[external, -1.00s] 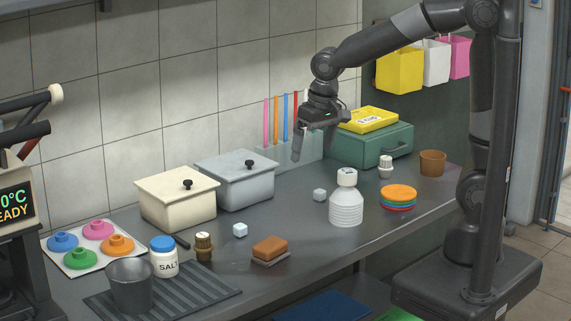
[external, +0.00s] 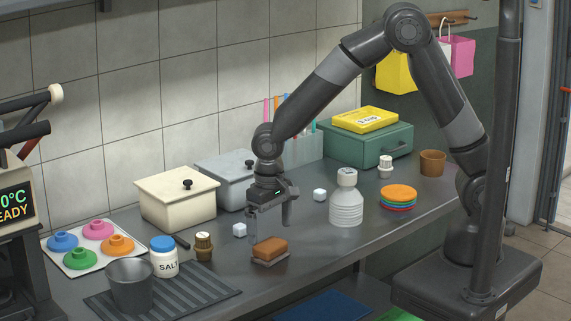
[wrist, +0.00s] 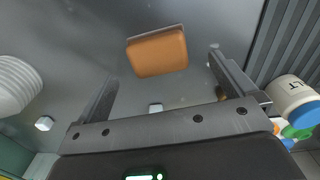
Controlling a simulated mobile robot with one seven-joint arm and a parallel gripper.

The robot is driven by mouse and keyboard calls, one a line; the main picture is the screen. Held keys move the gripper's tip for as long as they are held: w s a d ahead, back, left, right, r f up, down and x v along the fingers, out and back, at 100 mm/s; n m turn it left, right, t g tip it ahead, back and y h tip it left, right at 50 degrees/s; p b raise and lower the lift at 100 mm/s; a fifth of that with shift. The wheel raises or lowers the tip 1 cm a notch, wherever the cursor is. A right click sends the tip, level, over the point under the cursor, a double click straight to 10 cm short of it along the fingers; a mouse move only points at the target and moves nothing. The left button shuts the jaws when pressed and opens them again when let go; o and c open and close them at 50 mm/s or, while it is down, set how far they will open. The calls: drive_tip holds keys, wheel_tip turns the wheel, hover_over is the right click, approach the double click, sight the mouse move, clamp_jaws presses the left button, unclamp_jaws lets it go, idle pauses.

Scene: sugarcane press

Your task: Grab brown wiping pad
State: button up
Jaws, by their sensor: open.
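The brown wiping pad (external: 270,247) lies on a thin grey holder (external: 272,260) near the front edge of the counter. In the wrist view the pad (wrist: 157,53) shows ahead of the fingers and roughly between their lines. My gripper (external: 270,229) is open and empty, pointing down just above and behind the pad. Its two fingers (wrist: 160,75) are spread wider than the pad in the wrist view. I see no contact between fingers and pad.
A ribbed white bottle (external: 346,200) stands to the right. Lidded boxes (external: 177,200) are behind. Counter right of the pad is clear.

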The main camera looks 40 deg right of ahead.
sight(270, 243)
drive_tip(key=shift+w+d+f, duration=0.1)
drive_tip(key=shift+d+f, duration=0.05)
drive_tip(key=shift+f, duration=2.55)
drive_tip(key=shift+c, duration=0.4)
drive_tip(key=c, duration=0.9)
